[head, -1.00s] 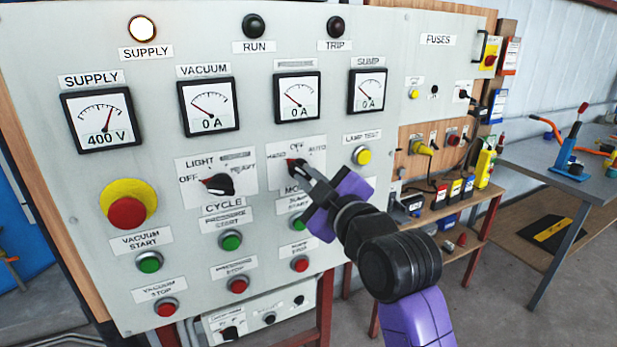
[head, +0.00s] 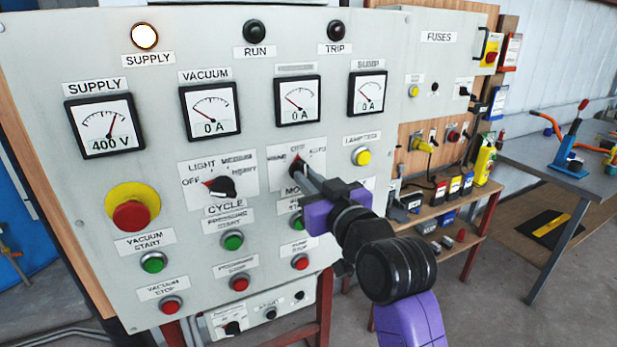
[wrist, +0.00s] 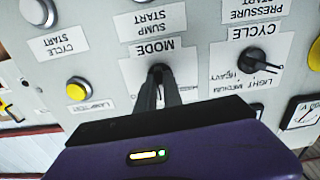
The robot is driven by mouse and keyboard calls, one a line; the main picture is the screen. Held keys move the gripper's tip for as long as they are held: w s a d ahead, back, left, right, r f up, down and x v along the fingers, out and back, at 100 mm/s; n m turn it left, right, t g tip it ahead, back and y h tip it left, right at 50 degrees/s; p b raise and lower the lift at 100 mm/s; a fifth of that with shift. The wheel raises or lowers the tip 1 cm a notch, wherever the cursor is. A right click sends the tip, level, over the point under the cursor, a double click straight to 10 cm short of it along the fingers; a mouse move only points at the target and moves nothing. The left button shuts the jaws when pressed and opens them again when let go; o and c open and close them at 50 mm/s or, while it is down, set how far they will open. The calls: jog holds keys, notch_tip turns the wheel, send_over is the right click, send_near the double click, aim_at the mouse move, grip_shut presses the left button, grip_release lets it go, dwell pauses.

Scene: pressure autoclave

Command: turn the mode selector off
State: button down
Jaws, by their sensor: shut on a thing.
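The mode selector (head: 297,163) is a small dark knob on the grey control panel, below the meters and above its MODE label. HAND, OFF and AUTO are printed around it from left to right. My gripper (head: 303,171) is shut on this knob, its fingers reaching in from the lower right. In the wrist view, the selector (wrist: 159,69) shows upside down between my gripper's fingertips (wrist: 160,79), under the MODE label. The fingers cover much of the knob, so its exact pointing is hard to read; it looks near OFF.
The black cycle selector (head: 221,187) is just left of the mode selector. A yellow lamp test button (head: 361,156) is to the right. Green and red push buttons sit below, and a red emergency stop (head: 131,215) is at the left. A workbench (head: 545,165) stands farther right.

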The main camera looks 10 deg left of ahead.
jog(key=shift+m, duration=0.3)
jog(key=c, duration=1.5)
grip_release()
jog(key=b+v, duration=0.2)
jog(key=v, duration=0.5)
jog(key=shift+s+d, duration=0.2)
jog(key=shift+s, duration=0.15)
